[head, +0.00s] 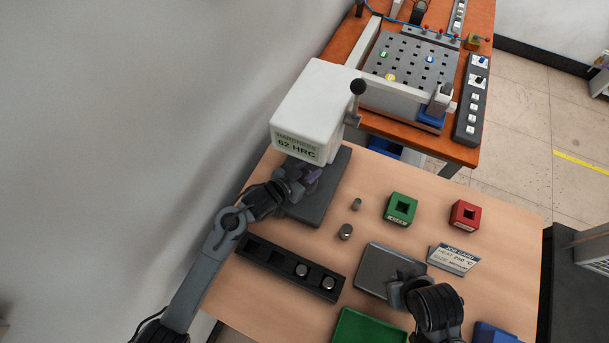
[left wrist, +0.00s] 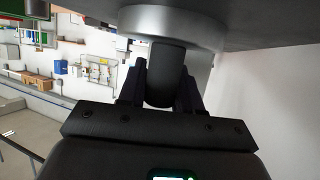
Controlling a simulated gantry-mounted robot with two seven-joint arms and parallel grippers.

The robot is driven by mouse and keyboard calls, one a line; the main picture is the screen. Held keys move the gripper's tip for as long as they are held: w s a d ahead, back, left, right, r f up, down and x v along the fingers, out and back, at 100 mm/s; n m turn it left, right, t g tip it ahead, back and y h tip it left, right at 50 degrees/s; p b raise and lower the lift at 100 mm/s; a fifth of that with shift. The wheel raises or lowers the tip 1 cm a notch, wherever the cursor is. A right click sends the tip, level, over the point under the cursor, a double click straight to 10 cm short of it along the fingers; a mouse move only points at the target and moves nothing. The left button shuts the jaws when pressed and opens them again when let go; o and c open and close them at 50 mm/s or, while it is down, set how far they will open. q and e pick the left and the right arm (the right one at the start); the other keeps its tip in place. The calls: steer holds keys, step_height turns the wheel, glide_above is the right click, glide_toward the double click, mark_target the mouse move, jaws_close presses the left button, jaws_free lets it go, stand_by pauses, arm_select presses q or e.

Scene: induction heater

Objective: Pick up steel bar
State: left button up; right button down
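My left gripper (head: 308,180) is at the hardness tester (head: 318,110), low beside its white head. In the left wrist view, its two dark fingers (left wrist: 161,92) flank a dark, round-ended cylinder, likely a steel bar (left wrist: 164,72). The cylinder meets a pale disc (left wrist: 170,20). I cannot tell whether the fingers press on it. In the head view the gripper hides this cylinder. Two short metal cylinders (head: 345,232) stand on the table, one smaller. Two more (head: 302,270) sit in the black rack. My right gripper (head: 400,282) is over the grey plate; its fingers are unclear.
A green tray (head: 368,328) is at the front.

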arm_select(q)
jaws_close()
steer(key=shift+r, duration=0.1)
